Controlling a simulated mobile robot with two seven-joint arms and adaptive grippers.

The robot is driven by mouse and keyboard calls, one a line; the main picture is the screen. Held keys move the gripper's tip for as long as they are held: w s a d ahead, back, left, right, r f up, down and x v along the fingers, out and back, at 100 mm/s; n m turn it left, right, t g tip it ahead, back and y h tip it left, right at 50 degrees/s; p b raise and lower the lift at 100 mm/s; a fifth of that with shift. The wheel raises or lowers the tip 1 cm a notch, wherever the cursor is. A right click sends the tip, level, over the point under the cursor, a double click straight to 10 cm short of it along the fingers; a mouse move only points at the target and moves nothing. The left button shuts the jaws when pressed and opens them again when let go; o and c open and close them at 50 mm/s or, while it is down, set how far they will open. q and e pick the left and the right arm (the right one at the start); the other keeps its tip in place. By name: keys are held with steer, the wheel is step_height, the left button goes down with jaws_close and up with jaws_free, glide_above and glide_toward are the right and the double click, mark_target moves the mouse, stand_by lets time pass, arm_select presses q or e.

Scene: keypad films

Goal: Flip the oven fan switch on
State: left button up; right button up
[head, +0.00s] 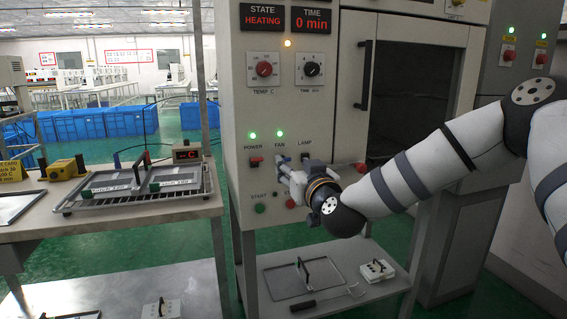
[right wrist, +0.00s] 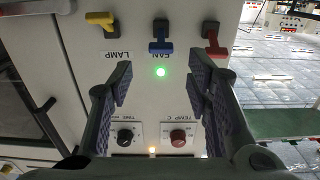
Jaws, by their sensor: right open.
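The oven's fan switch (right wrist: 160,47) is a blue lever that shows in the right wrist view, which is upside down. Its handle is thrown toward the FAN label, which is up on the panel. The green fan light (right wrist: 161,72) is lit; it also shows lit in the head view (head: 280,134). My right gripper (right wrist: 158,85) is open and empty in front of the panel, fingers on either side of the fan column and apart from the lever. In the head view my right gripper (head: 284,172) hides the fan switch. My left gripper is out of view.
The red power switch (right wrist: 214,49) and yellow lamp switch (right wrist: 99,18) flank the fan switch closely. Temperature (head: 264,68) and time (head: 311,66) knobs sit above. The display (head: 263,19) reads HEATING. A table (head: 150,214) with a tray rack stands left.

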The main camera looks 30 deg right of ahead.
mark_target(286, 159)
steer(key=x, duration=0.4)
steer(key=b+x, duration=0.1)
steer(key=x, duration=0.1)
steer(key=shift+w+d+f, duration=0.1)
steer(key=shift+w+f, duration=0.15)
steer(key=shift+w, duration=0.05)
steer(key=shift+w+r, duration=0.1)
steer(key=shift+w, duration=0.15)
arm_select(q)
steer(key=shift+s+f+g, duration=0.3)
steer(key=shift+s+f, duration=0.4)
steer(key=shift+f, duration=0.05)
arm_select(e)
steer(key=shift+c, duration=0.6)
jaws_close()
steer(key=r+g+p, duration=0.1)
steer(key=r+p, duration=0.1)
steer(key=p, duration=0.1)
steer(key=shift+g, duration=0.3)
steer(key=shift+w+f+p, duration=0.15)
steer(key=shift+f+p, duration=0.05)
steer(key=shift+p, duration=0.1)
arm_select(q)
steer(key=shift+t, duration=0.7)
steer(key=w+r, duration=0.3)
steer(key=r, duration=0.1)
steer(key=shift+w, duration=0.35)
arm_select(e)
steer(key=shift+d+f, duration=0.1)
steer(key=shift+f, duration=0.3)
